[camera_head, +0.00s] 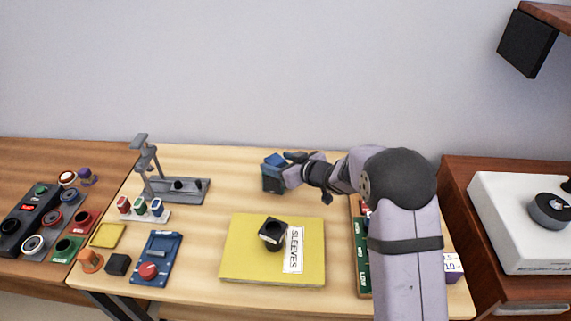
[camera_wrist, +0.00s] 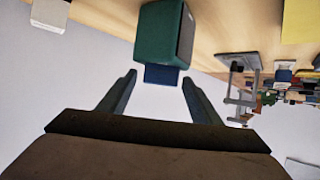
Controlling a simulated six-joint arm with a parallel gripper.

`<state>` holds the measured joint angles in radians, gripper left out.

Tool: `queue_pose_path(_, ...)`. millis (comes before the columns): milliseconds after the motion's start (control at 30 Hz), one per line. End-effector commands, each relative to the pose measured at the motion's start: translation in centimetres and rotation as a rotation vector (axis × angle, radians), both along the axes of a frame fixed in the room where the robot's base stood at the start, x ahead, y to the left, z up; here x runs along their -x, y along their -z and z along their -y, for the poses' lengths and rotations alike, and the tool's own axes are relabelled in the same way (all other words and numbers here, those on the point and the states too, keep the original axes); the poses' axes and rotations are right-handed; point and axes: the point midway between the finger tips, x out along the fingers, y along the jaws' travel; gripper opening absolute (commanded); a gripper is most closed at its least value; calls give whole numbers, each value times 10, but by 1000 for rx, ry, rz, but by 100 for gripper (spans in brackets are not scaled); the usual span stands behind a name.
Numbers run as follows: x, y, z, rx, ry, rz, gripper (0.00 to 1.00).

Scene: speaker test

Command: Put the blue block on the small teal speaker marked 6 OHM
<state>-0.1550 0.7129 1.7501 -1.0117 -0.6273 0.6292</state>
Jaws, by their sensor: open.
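A small dark teal speaker (camera_head: 271,184) stands upright on the light wooden table, left of my gripper. It also shows in the wrist view (camera_wrist: 158,38). I cannot read its marking. The blue block (camera_head: 274,160) sits on top of the speaker and touches it; it also shows in the wrist view (camera_wrist: 161,75). My gripper (camera_head: 289,160) is open at the block. In the wrist view its two fingers (camera_wrist: 159,78) stand on either side of the block, with a visible gap at each side. My arm comes in from the right.
A yellow SLEEVES box (camera_head: 240,262) with a black cup-like piece (camera_head: 271,233) on it lies in front. A grey stand (camera_head: 188,191) is to the left. A green crate (camera_head: 361,258) is partly behind my arm. A white turntable (camera_head: 500,240) stands far right.

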Motion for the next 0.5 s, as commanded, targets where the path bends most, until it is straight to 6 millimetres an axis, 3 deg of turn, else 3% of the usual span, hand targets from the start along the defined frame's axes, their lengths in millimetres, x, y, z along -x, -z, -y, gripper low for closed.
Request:
queue_pose_path(233, 12, -10, 12, 0, 2, 1, 58)
queue_pose_path(500, 41, -30, 40, 1, 4, 2, 58)
